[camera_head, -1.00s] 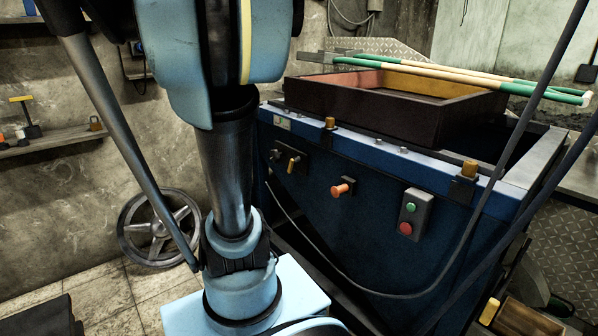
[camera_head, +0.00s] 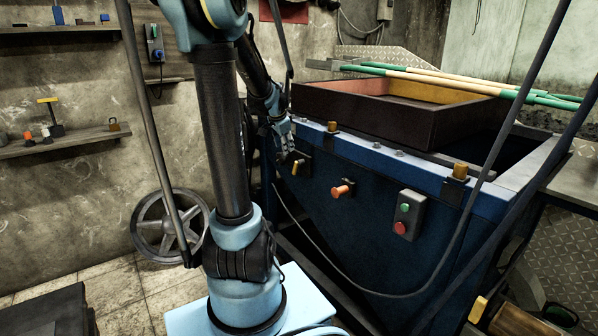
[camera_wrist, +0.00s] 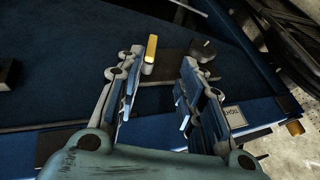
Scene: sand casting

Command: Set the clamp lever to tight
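A small lever with a yellow grip (camera_head: 295,168) sits on a dark plate on the blue front panel of the machine; it appears to be the clamp lever. In the wrist view the yellow grip (camera_wrist: 151,48) shows just beyond my left finger's tip, between the finger lines but nearer the left one. My gripper (camera_wrist: 163,62) is open, its fingers apart with nothing held. In the head view my gripper (camera_head: 285,140) hangs close to the panel's left end, beside the lever. I cannot tell whether it touches the lever.
An orange knob (camera_head: 342,191) and a green-and-red button box (camera_head: 408,214) sit to the right on the panel. A black knob (camera_wrist: 203,48) is by my right fingertip. A wooden frame (camera_head: 400,108) with green-ended rods lies on top. A black cable (camera_head: 380,294) loops below.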

